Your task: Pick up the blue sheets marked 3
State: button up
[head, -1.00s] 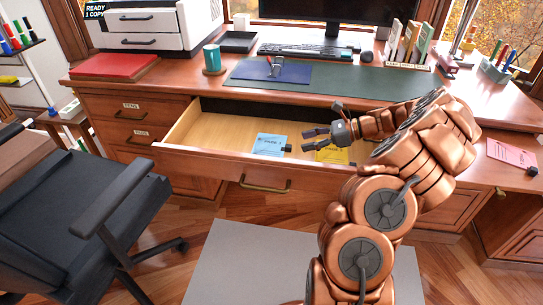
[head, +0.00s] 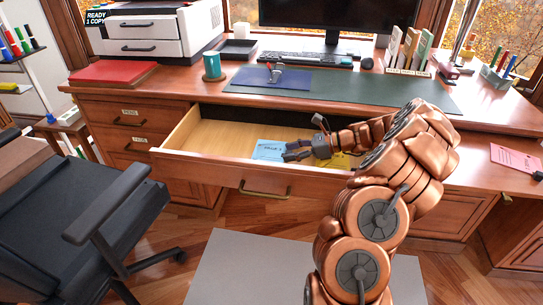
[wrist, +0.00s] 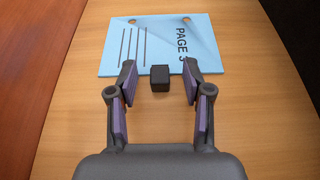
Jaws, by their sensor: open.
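The blue sheets (head: 269,148) lie flat in the open drawer, partly covered by my gripper in the head view. In the wrist view the blue sheets (wrist: 152,38) read "PAGE 3" and have dark lines and two punched holes. A small black block (wrist: 160,78) sits at their near edge, between my fingertips. My gripper (head: 290,151) is open; in the wrist view its fingertips (wrist: 160,75) stand either side of the block, over the near edge of the sheets. I cannot tell whether the fingers touch anything.
The wooden drawer (head: 190,160) is pulled out, with bare floor left of the sheets. Yellow sheets (head: 340,161) lie right of the blue ones, partly behind my gripper. A pink sheet (head: 515,158) lies on the desk at right. A dark chair (head: 85,215) stands at left.

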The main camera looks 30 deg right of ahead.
grip_shut()
dwell(0.4)
